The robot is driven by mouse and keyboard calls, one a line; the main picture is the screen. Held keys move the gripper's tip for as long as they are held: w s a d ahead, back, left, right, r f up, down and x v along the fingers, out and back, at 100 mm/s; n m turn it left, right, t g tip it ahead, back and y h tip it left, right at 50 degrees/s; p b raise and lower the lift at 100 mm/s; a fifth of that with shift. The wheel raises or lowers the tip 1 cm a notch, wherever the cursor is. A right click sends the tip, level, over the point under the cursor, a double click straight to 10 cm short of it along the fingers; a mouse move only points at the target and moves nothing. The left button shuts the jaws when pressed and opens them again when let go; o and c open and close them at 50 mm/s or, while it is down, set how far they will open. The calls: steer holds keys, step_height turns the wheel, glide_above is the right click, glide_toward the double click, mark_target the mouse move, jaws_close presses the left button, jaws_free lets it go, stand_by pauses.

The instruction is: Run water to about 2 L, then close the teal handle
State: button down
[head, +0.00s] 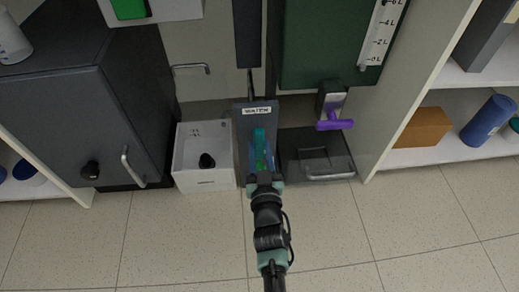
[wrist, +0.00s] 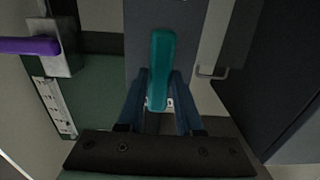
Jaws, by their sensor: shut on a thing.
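The teal handle (head: 259,136) stands on a dark grey panel (head: 242,130) labelled WATER. My gripper (head: 261,166) is at the handle's lower end. In the wrist view the teal handle (wrist: 161,62) runs down between the two blue fingers of my gripper (wrist: 160,98), which is shut on it. A dark green tank (head: 325,45) hangs up and to the right, with a white litre scale (head: 383,35) marked in steps from 0 L upward. I cannot make out a water level on the scale. The scale also shows, small, in the wrist view (wrist: 54,106).
A purple handle (head: 335,124) sits on a valve under the tank, above a dark tray (head: 315,168). A white box with a black knob (head: 195,178) stands left of the panel, beside a dark grey cabinet (head: 85,95). Shelves (head: 430,156) are at right. The tiled floor in front is clear.

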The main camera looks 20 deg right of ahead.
steer(key=shift+n+b, duration=0.45)
steer(key=shift+n, duration=0.95)
steer(key=shift+f+n, duration=0.1)
steer(key=shift+n, duration=0.3)
steer(key=shift+n+b, duration=0.45)
steer(key=shift+n, duration=0.55)
steer(key=shift+n+b, duration=0.35)
steer(key=shift+n, duration=1.05)
